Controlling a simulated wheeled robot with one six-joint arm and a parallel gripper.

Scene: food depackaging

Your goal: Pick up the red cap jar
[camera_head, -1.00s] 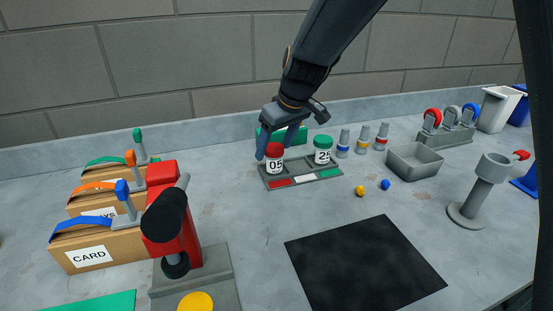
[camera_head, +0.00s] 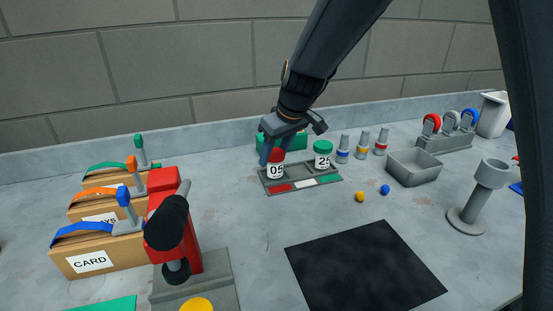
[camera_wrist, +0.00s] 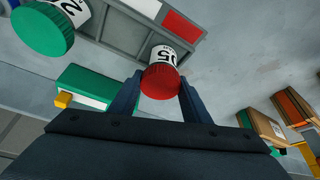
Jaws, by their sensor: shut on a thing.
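The red cap jar (camera_head: 276,166) has a white label reading 05 and stands upright at the left of a grey tray (camera_head: 302,187). My gripper (camera_head: 272,150) is shut on this jar from behind and above, with fingers on either side of it. In the wrist view the red cap (camera_wrist: 161,82) sits between the two fingers (camera_wrist: 158,98). Whether the jar's base still touches the tray is hard to tell. A green cap jar (camera_head: 323,155) stands to its right in the tray, and also shows in the wrist view (camera_wrist: 45,28).
Red, white and green strips mark the tray's front. A grey bin (camera_head: 414,168), small yellow and blue balls, and several small grey bottles (camera_head: 362,145) lie to the right. A red press (camera_head: 175,225) and cardboard boxes (camera_head: 95,250) stand left. A black mat (camera_head: 362,268) lies in front.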

